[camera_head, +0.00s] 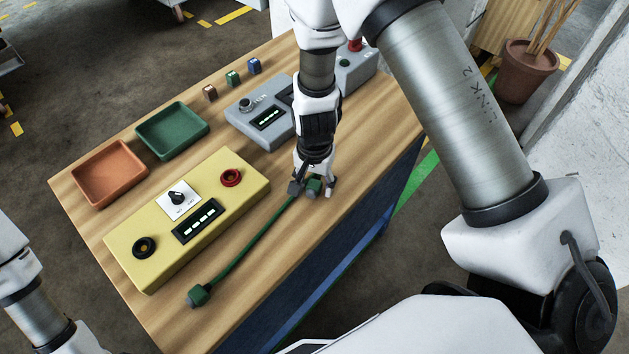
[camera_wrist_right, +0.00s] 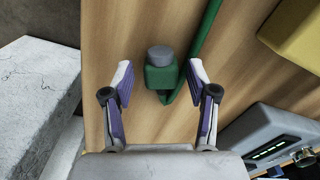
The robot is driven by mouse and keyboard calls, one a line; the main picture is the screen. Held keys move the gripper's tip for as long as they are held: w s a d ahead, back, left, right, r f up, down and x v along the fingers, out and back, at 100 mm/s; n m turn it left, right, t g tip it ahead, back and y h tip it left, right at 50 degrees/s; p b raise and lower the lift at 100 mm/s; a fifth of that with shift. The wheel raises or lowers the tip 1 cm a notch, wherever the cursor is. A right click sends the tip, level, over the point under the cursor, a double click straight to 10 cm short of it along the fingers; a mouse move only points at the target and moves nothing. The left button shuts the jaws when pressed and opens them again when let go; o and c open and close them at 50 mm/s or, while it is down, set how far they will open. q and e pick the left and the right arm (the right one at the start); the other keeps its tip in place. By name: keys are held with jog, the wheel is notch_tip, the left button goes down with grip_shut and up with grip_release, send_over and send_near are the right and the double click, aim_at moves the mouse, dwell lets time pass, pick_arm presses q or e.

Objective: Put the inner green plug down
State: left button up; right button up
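A green plug with a grey end (camera_wrist_right: 160,76) is between the fingers of my right gripper (camera_wrist_right: 159,78), with a gap on both sides. In the head view this plug (camera_head: 313,187) is partly hidden by my right gripper (camera_head: 312,190), near the table's right edge. The gripper is open and points down. I cannot tell whether the plug touches the wood. A green cable (camera_head: 250,245) runs from it to another green plug (camera_head: 198,296) lying near the table's front edge. My left arm shows at the lower left; its gripper is out of view.
A yellow control box (camera_head: 150,255) lies left of the cable. A grey box (camera_head: 262,130), another grey box with a red button (camera_head: 355,68), a green tray (camera_head: 172,130), an orange tray (camera_head: 110,172) and small blocks (camera_head: 232,78) occupy the wooden table (camera_head: 330,222).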

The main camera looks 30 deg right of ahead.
aim_at(315, 184)
jog(key=shift+w+r, duration=0.1)
jog(key=shift+r, duration=0.3)
notch_tip(315, 184, up, 12)
jog(key=shift+f+b, duration=0.25)
jog(key=shift+b, duration=0.1)
jog(key=shift+f, duration=0.1)
